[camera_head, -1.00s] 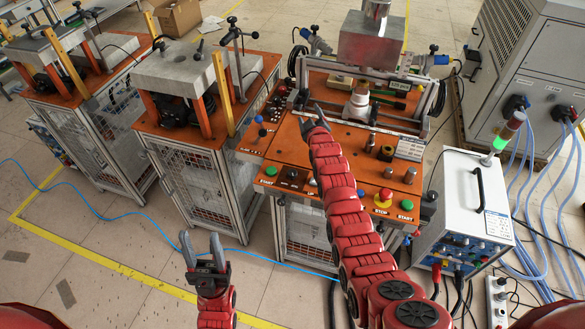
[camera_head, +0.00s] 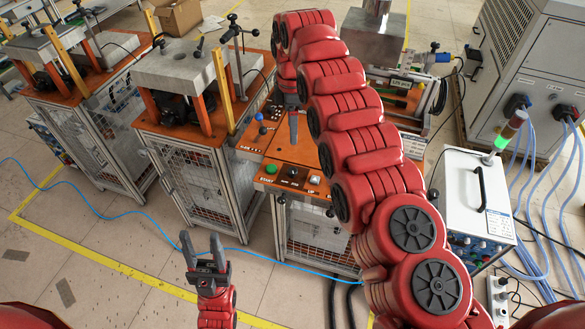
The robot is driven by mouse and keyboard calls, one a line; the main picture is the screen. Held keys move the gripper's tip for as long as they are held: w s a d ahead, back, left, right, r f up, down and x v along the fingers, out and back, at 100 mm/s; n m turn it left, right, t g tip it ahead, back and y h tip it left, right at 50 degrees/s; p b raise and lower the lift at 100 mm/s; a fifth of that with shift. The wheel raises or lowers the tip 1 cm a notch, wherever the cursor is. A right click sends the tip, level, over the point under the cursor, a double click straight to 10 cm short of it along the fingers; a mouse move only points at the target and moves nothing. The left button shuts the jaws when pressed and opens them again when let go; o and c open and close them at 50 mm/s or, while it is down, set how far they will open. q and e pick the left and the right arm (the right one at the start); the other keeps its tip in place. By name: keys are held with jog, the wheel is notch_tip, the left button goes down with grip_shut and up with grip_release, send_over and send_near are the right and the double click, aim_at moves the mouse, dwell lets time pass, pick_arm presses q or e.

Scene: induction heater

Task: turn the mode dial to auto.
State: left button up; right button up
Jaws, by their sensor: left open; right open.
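The mode dial appears to be the small black knob (camera_head: 292,172) on the front strip of the orange control panel (camera_head: 258,168). It lies between a green START button (camera_head: 271,169) and a pale square button (camera_head: 315,180) near an UP label. Its pointer setting is too small to read. My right gripper (camera_head: 292,128) points down over the panel, a little behind the knob and apart from it. It is open, seen nearly edge-on, with nothing visible between its fingers. My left gripper (camera_head: 205,246) is open and empty, low in front of the machine, over the floor.
A blue-knobbed lever (camera_head: 260,117) stands left of my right gripper. A white box unit (camera_head: 467,195) with a signal light (camera_head: 509,130) stands at right. Press stations (camera_head: 183,75) stand at left.

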jog(key=b, duration=0.5)
send_over(293, 170)
notch_tip(293, 170, down, 6)
notch_tip(293, 170, down, 10)
jog(key=shift+s+a+r+p, duration=0.15)
jog(key=shift+r+p, duration=0.1)
jog(key=shift+p, duration=0.6)
jog(key=shift+f, duration=0.5)
grip_shut()
